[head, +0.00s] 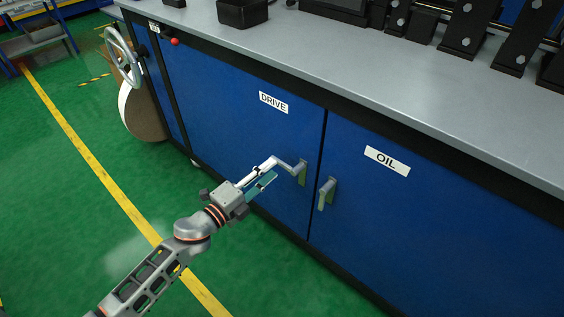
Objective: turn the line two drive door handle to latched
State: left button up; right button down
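The drive door handle (293,168) is a grey lever on a small plate on the blue door labelled DRIVE (220,110), near its right edge. Its lever points left and slightly up in the picture, away from the plate. My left gripper (271,169) is at the lever's free end, with its fingers apart and a gap showing between the pale upper finger and the teal lower one. I cannot tell whether a finger touches the lever. My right gripper is not in view.
The oil door handle (326,193) hangs downward on the blue OIL door (430,215), close to the right. The grey worktop (330,55) overhangs above, carrying black blocks. A handwheel (122,57) juts out at the cabinet's left end. Green floor (60,190) is open on the left.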

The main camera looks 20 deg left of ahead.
aim_at(280, 161)
pick_arm(q)
jog(key=shift+b+x, duration=0.35)
jog(key=shift+x, duration=2.25)
jog(key=shift+f, duration=0.1)
jog(key=shift+c, duration=0.4)
grip_shut()
